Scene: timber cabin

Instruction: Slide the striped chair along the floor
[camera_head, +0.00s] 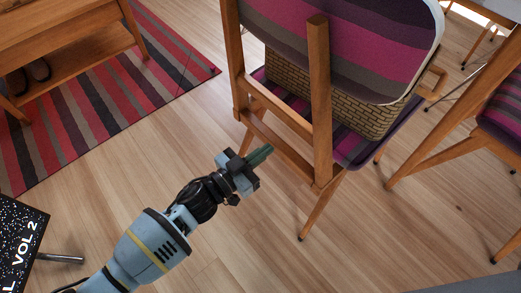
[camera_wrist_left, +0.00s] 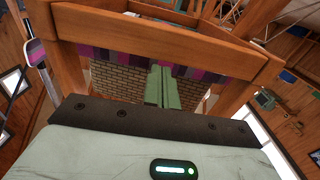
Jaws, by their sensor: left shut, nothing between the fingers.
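The striped chair (camera_head: 375,45) stands at the upper right with its back towards me. It has a wooden frame and a purple, pink and grey striped backrest and seat. A woven basket (camera_head: 345,105) sits on the seat. My left gripper (camera_head: 266,151) is shut and empty, with its green fingertips at the chair's lower back rail, between the two rear posts. In the left wrist view the shut fingers (camera_wrist_left: 162,86) point under a wooden rail, with the basket behind them. Whether they touch the chair is not clear. My right gripper is not in view.
Another striped chair (camera_head: 503,115) stands close on the right. A red, grey and black striped rug (camera_head: 100,90) lies at the upper left under a wooden bench (camera_head: 75,65) with shoes. A dark speckled panel (camera_head: 20,235) is at the lower left. Bare floor lies in the lower middle.

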